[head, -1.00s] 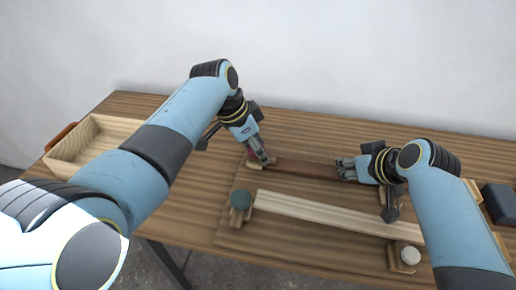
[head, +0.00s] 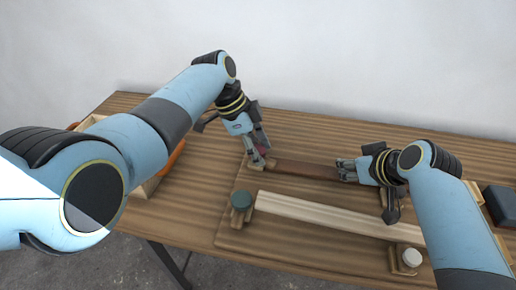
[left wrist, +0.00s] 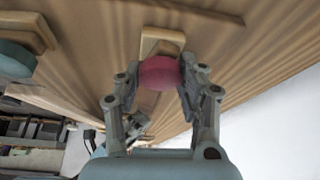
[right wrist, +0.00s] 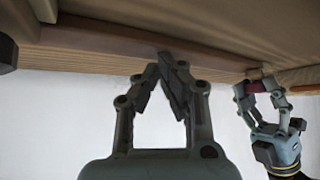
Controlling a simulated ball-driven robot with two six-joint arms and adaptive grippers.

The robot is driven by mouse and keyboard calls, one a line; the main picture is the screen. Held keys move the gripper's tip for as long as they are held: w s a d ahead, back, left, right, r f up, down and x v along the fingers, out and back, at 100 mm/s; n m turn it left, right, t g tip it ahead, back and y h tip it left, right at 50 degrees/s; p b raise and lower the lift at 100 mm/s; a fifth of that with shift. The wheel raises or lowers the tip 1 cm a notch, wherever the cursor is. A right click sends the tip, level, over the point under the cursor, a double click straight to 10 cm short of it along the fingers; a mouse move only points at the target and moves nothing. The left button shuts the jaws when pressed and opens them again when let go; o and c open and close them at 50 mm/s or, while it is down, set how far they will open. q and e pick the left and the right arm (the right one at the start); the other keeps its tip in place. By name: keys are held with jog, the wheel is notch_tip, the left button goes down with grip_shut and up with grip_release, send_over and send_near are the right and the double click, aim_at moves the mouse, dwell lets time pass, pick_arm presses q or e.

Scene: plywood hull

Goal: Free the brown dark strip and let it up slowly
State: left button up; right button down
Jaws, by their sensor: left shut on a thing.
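The brown dark strip (head: 308,170) lies along the back of the board, and its underside or edge shows in the right wrist view (right wrist: 100,60). My left gripper (head: 262,152) is shut on a red knob (left wrist: 160,72) above a light wooden block (left wrist: 160,43) at the strip's left end. My right gripper (head: 345,170) is at the strip's right end. In the right wrist view its fingertips (right wrist: 165,70) are close together at the strip's edge. I cannot tell whether they grip it or only touch it.
A pale strip (head: 335,216) lies in front, between a green knob (head: 241,200) and a white knob (head: 412,257). A dark box (head: 500,205) is at the right. My left arm mostly hides a wooden tray (head: 150,185). The back of the table (head: 290,120) is clear.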

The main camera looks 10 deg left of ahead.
pick_arm(q)
jog(key=shift+s+a+f+m+g, duration=0.1)
jog(key=shift+s+f+m+g, duration=0.15)
jog(key=shift+m, duration=0.3)
jog(key=shift+s+f+m+g, duration=0.1)
jog(key=shift+f+m+g, duration=0.15)
jog(key=shift+m, duration=0.3)
jog(key=shift+r+m+g, duration=0.1)
jog(key=shift+m+g, duration=0.4)
jog(key=shift+m, duration=0.9)
jog(key=shift+m+g+y, duration=0.3)
jog(key=shift+m+g, duration=0.2)
jog(key=shift+m, duration=0.9)
jog(key=o, duration=0.8)
jog(key=shift+o, duration=0.8)
jog(key=shift+w+r, duration=0.15)
